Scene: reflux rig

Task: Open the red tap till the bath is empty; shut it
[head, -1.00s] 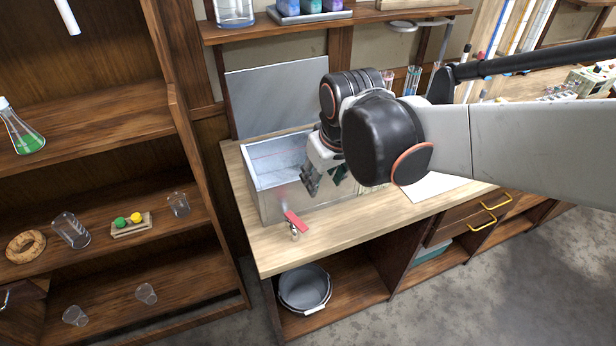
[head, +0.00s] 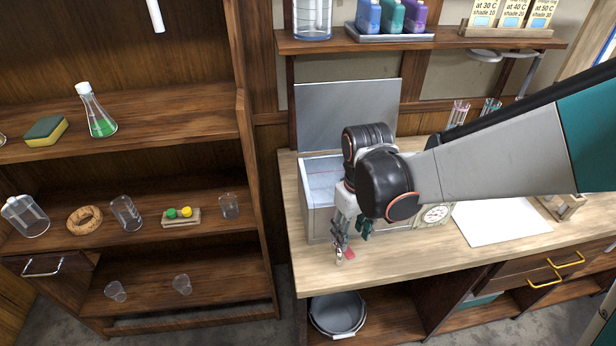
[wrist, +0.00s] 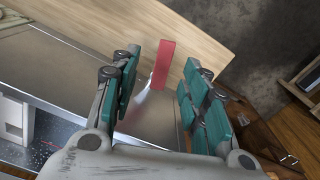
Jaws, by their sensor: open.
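The metal bath (head: 318,218) stands on the wooden bench, its inside partly hidden by my arm. Its tap has a flat red lever (wrist: 163,63), seen in the wrist view between the two teal-padded fingers of my gripper (wrist: 160,72). There is a visible gap on both sides of the lever. In the head view my gripper (head: 353,232) points down in front of the bath, at the tap (head: 338,256), and hides part of the lever. How much liquid is in the bath cannot be told.
A grey bucket (head: 337,312) stands on the shelf under the bench, below the tap. A dial (head: 435,214) and a white sheet (head: 500,222) are to the right of the bath. A shelf unit with glassware (head: 125,212) stands at the left.

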